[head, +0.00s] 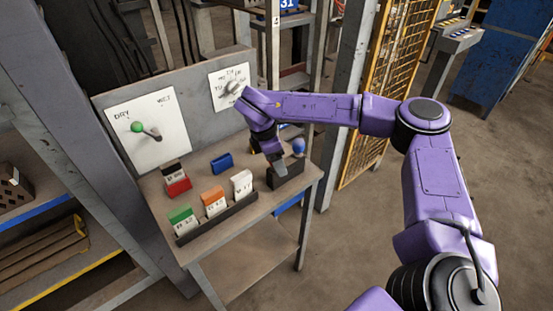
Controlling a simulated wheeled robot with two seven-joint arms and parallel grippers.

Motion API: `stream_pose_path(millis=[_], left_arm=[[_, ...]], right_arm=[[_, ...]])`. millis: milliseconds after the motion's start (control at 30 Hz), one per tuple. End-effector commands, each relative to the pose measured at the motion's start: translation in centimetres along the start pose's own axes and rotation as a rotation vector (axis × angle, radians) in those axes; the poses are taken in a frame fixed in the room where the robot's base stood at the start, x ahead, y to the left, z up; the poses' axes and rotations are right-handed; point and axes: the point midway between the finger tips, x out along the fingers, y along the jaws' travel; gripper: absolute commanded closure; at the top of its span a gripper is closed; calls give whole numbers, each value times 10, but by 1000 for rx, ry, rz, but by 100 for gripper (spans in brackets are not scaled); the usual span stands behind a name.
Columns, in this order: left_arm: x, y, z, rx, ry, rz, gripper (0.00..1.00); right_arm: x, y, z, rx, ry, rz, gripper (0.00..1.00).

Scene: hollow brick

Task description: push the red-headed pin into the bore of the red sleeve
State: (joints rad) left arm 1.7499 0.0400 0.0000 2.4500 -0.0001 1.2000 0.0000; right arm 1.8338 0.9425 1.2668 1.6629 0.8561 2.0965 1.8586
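I cannot make out a red-headed pin or a red sleeve with a bore in the head view. My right gripper (279,169) reaches down at the table's right side, at a dark box (287,179). Its fingertips are small and partly hidden, so I cannot tell whether they are open or hold anything. My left gripper is not in view.
A rack (222,222) holds labelled cards with green, orange and white tops. A blue block (221,163) lies behind it. A blue ball (298,146) is beside my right gripper. Behind stand a green-knobbed lever panel (165,110) and a dial panel (218,98). Floor at right is open.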

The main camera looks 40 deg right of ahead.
Motion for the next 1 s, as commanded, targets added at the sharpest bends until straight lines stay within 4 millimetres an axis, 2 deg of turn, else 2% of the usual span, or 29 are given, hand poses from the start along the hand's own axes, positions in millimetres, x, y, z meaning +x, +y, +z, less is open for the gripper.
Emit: stream_pose_path(millis=[133, 200, 267, 433, 600, 700, 1000], left_arm=[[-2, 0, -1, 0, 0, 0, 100], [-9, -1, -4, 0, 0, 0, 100], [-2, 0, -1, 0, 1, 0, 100], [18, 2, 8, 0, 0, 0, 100], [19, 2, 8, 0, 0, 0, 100], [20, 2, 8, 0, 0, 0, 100], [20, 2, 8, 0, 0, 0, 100]], right_arm=[[-1, 0, 0, 0, 0, 0, 33], [-3, 0, 1, -1, 0, -2, 33], [-8, 1, -1, 0, 1, 6, 33], [-47, 8, -5, 2, 0, 9, 33], [-88, 8, -4, 0, 0, 5, 33], [-100, 9, -4, 0, -1, 3, 33], [-106, 8, -3, -1, 0, 0, 33]])
